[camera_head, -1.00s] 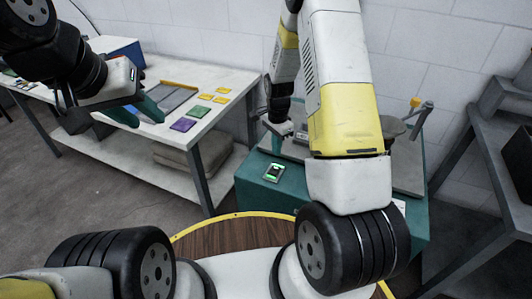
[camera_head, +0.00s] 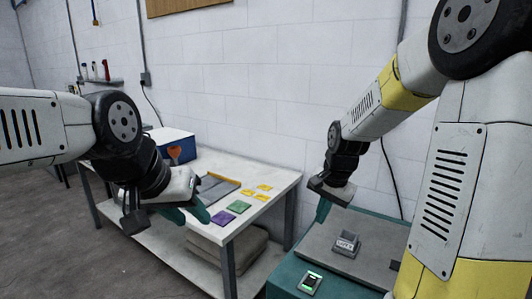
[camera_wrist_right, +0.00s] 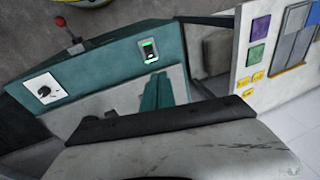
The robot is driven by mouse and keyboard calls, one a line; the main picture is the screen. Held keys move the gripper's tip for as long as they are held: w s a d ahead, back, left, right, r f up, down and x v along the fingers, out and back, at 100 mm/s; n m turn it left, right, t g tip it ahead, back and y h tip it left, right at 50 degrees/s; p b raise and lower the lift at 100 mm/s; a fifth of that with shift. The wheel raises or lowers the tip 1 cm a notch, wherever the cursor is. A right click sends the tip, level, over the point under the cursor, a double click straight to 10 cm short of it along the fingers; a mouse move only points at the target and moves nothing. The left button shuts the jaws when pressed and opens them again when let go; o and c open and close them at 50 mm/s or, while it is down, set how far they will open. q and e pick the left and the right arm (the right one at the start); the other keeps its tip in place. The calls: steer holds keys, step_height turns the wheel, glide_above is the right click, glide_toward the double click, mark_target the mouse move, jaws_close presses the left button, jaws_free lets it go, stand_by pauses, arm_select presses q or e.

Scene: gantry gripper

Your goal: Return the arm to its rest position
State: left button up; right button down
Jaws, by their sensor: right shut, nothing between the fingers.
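My right arm comes in from the right in the head view. Its gripper (camera_head: 322,210) hangs above the left edge of the teal machine, its teal fingers together with nothing between them. The shut fingers (camera_wrist_right: 158,92) also show in the right wrist view, against the machine's grey top. My left gripper (camera_head: 187,214) is in front of the white table, its teal fingers apart and empty.
The teal machine (camera_head: 335,287) carries a grey plate with a small grey block (camera_head: 346,243) and a green-lit device (camera_head: 311,283).

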steer(key=s+r+n+t, duration=0.1)
steer(key=s+r+n, duration=0.3)
steer(key=s, duration=0.5)
steer(key=s+a+r+n+t+y, duration=0.1)
steer(key=s+r+n, duration=0.3)
steer(key=s+r, duration=0.4)
steer(key=shift+s+r+t, duration=0.25)
steer(key=shift+s+t, duration=0.2)
steer(key=shift+t, duration=0.25)
steer(key=shift+d, duration=0.1)
